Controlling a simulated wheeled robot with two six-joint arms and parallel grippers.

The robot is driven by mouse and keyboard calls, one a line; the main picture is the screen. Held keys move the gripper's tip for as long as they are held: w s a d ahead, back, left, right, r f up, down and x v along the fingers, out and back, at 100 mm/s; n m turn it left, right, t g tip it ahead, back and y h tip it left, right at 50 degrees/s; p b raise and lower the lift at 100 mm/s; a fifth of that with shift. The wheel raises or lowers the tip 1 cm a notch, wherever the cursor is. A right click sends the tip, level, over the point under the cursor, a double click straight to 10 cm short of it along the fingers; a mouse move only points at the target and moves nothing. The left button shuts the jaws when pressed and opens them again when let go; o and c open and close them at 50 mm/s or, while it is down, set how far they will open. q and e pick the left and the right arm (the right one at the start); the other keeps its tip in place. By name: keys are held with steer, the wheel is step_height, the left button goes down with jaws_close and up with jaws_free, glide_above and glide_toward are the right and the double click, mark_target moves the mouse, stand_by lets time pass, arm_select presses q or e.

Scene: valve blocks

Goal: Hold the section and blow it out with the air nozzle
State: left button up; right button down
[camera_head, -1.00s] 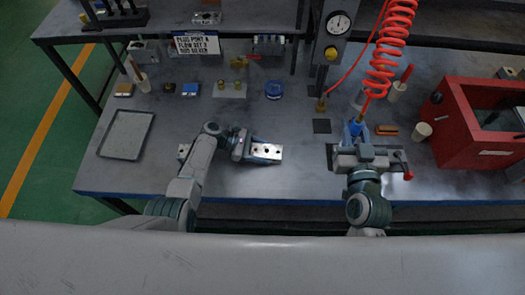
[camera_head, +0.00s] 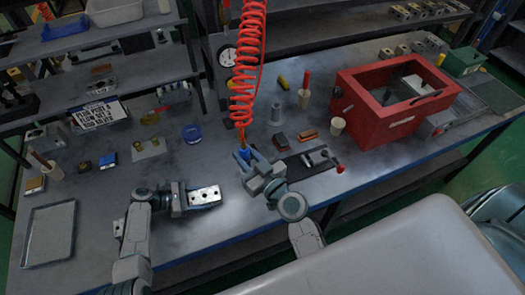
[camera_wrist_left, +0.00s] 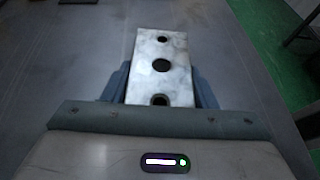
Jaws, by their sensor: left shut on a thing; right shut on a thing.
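The section is a pale metal block (camera_head: 205,195) with a row of holes in its top face. My left gripper (camera_head: 186,198) is shut on it. In the left wrist view the block (camera_wrist_left: 160,48) sits between the two blue-grey fingers. It lies level at or just over the tabletop; I cannot tell whether it touches. The air nozzle (camera_head: 243,153) has a blue body and hangs on a red coiled hose (camera_head: 247,75). My right gripper (camera_head: 254,166) is shut on the nozzle, up and right of the block and apart from it. The nozzle's tip is hidden.
A clamp with a red-knobbed handle (camera_head: 339,169) is right of my right gripper. A red open-topped box (camera_head: 371,118) stands further right. A grey tray (camera_head: 48,236) lies at the left. Small parts and a sign (camera_head: 99,114) are behind. Bare tabletop surrounds the block.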

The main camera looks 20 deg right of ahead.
steer(key=w+a+n+g+y, duration=0.2)
steer(key=a+n+g+y, duration=0.2)
steer(key=a, duration=0.3)
steer(key=w+a+n+g+y, duration=0.3)
steer(key=a+n+g+y, duration=0.1)
steer(key=a+y, duration=0.2)
steer(key=shift+a+f+n+y, duration=0.15)
steer(key=shift+a+n+y, duration=0.25)
steer(key=shift+y, duration=0.1)
steer(key=shift+f, duration=2.35)
steer(key=shift+s+f, duration=0.1)
steer(key=shift+f, duration=0.9)
stand_by(0.3)
steer(key=shift+r, duration=0.1)
stand_by(0.7)
